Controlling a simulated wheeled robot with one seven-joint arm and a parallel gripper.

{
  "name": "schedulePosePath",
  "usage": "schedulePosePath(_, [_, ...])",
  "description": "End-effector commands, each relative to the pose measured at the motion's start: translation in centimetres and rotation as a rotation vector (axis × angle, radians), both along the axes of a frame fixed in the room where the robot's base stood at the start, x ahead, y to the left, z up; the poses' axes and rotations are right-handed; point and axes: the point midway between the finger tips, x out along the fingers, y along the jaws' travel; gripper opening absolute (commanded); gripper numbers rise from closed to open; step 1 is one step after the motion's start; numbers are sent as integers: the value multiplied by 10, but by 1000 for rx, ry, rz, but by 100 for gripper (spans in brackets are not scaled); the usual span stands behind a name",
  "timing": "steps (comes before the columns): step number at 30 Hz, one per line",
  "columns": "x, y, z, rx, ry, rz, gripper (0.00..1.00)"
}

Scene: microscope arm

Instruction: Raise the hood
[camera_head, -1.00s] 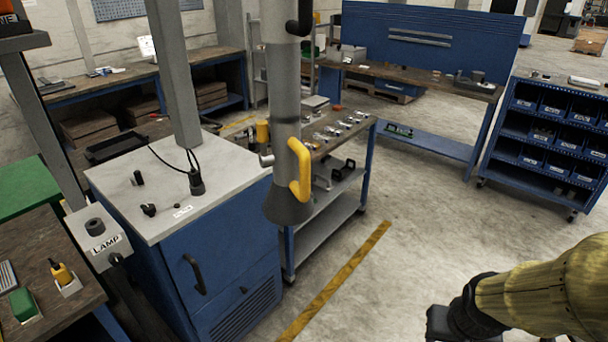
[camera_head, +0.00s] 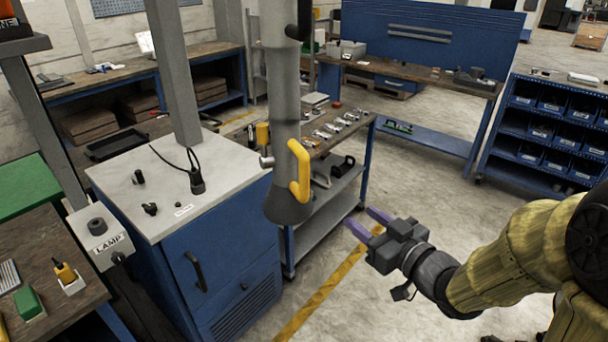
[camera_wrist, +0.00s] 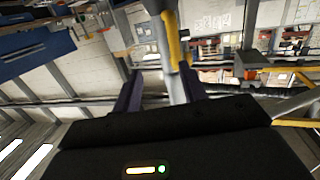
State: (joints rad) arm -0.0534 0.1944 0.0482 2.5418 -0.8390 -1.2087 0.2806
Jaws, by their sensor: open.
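The hood (camera_head: 288,202) is a grey flared cone at the lower end of a grey vertical duct (camera_head: 281,90). A yellow handle (camera_head: 299,172) is fixed on the right side of the duct just above the cone. My gripper (camera_head: 362,222) is open and empty, to the right of the hood and a little lower, with its purple fingers pointing left towards it. In the wrist view, the yellow handle (camera_wrist: 175,40) and the grey duct show ahead, between and beyond the open fingers (camera_wrist: 160,92).
A blue cabinet with a pale top (camera_head: 180,190) stands left of the hood. A blue cart (camera_head: 335,185) with parts on it stands behind. The floor around my gripper is open.

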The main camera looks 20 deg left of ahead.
Motion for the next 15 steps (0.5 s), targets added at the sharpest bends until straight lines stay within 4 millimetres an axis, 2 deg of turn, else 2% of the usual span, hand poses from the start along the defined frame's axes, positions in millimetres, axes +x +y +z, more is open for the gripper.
schedulePosePath(4, [-11,12,12,61,-32,76,42])
schedulePosePath(15, [-11,13,14,66,-35,81,42])
